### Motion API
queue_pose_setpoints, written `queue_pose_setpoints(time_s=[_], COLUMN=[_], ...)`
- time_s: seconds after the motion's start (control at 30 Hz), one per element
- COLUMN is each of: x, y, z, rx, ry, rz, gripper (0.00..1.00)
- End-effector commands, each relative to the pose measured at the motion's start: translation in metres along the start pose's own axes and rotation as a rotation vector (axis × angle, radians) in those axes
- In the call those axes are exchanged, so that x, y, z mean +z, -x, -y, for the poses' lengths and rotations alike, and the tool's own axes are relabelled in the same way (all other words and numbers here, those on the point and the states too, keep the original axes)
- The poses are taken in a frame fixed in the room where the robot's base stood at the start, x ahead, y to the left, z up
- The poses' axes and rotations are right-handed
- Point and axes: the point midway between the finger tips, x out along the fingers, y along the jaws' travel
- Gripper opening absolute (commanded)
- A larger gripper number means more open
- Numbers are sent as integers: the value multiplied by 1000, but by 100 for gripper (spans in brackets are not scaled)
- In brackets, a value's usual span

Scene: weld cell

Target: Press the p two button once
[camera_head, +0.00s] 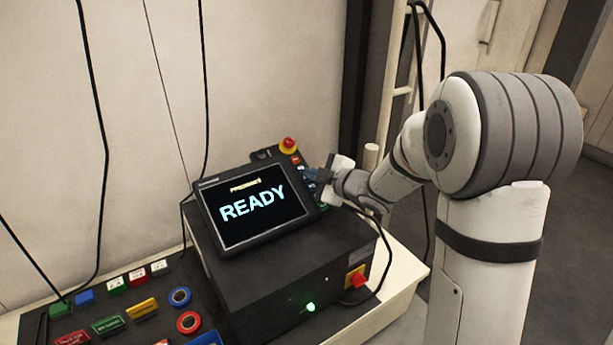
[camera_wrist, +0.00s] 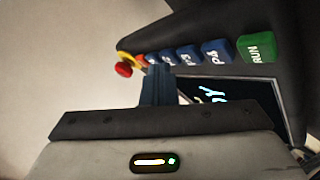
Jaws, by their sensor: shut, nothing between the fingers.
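The control panel has a column of keys. In the wrist view, a blue key (camera_wrist: 168,58) that appears to be the p two button sits just past my fingertips; its small label is hard to read. A larger blue P4 key (camera_wrist: 215,52) and a green RUN key (camera_wrist: 257,48) are farther right, with another blue key (camera_wrist: 188,57) between. My gripper (camera_wrist: 158,66) is shut and empty, its tips close in front of the smaller blue keys. I cannot tell whether they touch. In the head view my gripper (camera_head: 317,174) is at the panel's right side, partly covering the keys.
The screen (camera_head: 250,207) reads READY. A red emergency stop (camera_head: 288,144) stands above the keys, also visible in the wrist view (camera_wrist: 123,69). A red knob (camera_head: 357,277) projects from the box's front. Several coloured buttons cover the lower-left console. Cables hang at left and right.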

Motion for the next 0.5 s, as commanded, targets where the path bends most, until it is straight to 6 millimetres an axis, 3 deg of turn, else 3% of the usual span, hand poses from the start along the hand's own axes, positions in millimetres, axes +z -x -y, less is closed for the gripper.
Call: queue_pose_setpoints(time_s=[0.5], x=[-6], y=[9], z=[-6], rx=[1], ry=[0], rz=[0], gripper=[0])
